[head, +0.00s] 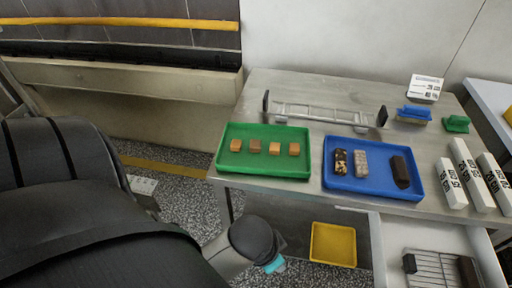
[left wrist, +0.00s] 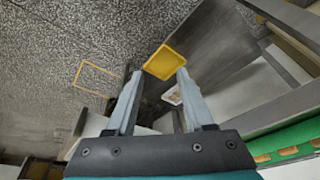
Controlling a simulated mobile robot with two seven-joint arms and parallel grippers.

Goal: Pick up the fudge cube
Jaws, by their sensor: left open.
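Several small cubes stand in a row in a green tray (head: 262,172) on the metal table: a tan one (head: 236,145), a browner one (head: 254,146), another tan one (head: 274,148) and an orange-tan one (head: 294,149). I cannot tell by look which is the fudge cube. My left gripper (left wrist: 160,74) is open and empty, beside and below the table's front edge. Its fingers are hidden in the head view. The green tray (left wrist: 300,137) and some cubes (left wrist: 288,151) show at the lower right of the left wrist view. My right gripper is not in view.
A blue tray (head: 375,187) with dark and nutty bars sits right of the green tray. An open drawer (head: 425,230) juts out at the front right. A yellow tray (head: 333,245) is low beneath the table. White labelled blocks (head: 470,175) stand right.

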